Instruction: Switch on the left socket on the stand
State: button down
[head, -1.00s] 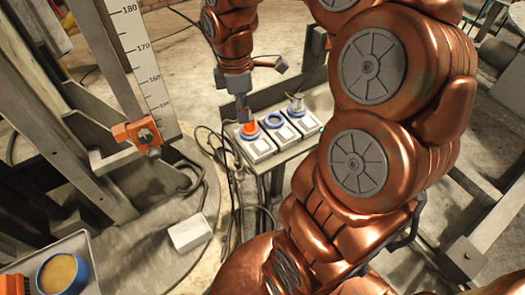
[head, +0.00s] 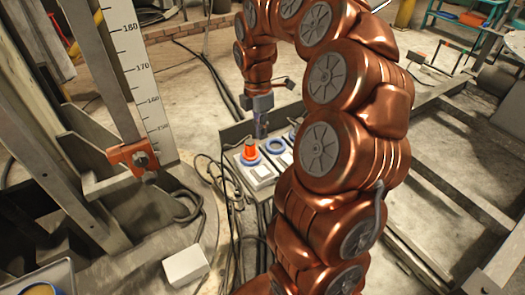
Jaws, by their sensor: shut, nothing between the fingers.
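The stand (head: 236,131) carries a row of sockets with blue rings and white switch plates. The left socket (head: 260,171) has an orange plug (head: 250,153) upright in its blue ring, with a pale switch plate in front. I cannot tell the switch's position. The middle socket (head: 276,146) has an open blue ring with nothing in it. The right socket (head: 293,134) is mostly hidden behind my arm. My gripper (head: 261,134) points down, shut and empty, just right of the orange plug and behind the middle socket's ring; contact cannot be told.
A column with a scale (head: 140,75) and an orange clamp (head: 134,160) stands at left. Black cables (head: 222,185) hang beside the stand. A white box (head: 186,266) lies on the round base. Metal frame rails (head: 440,180) run at right.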

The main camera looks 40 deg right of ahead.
aim_at(265, 173)
jog(key=f, duration=0.4)
jog(key=s+f, duration=0.1)
jog(key=f, duration=0.8)
jog(key=shift+s+f+b, duration=0.15)
jog(key=shift+s+b, duration=0.15)
jog(key=shift+s, duration=0.05)
jog(key=shift+s+a+f+t+b, duration=0.1)
jog(key=shift+s+f+t+b, duration=0.1)
jog(key=shift+f+t+b, duration=0.15)
jog(key=shift+w+r, duration=0.1)
jog(key=shift+w+r+p, duration=0.25)
jog(key=shift+w+p, duration=0.45)
jog(key=shift+w, duration=0.05)
notch_tip(265, 173, up, 14)
jog(key=s+p, duration=0.1)
jog(key=p, duration=0.1)
jog(key=shift+s, duration=0.4)
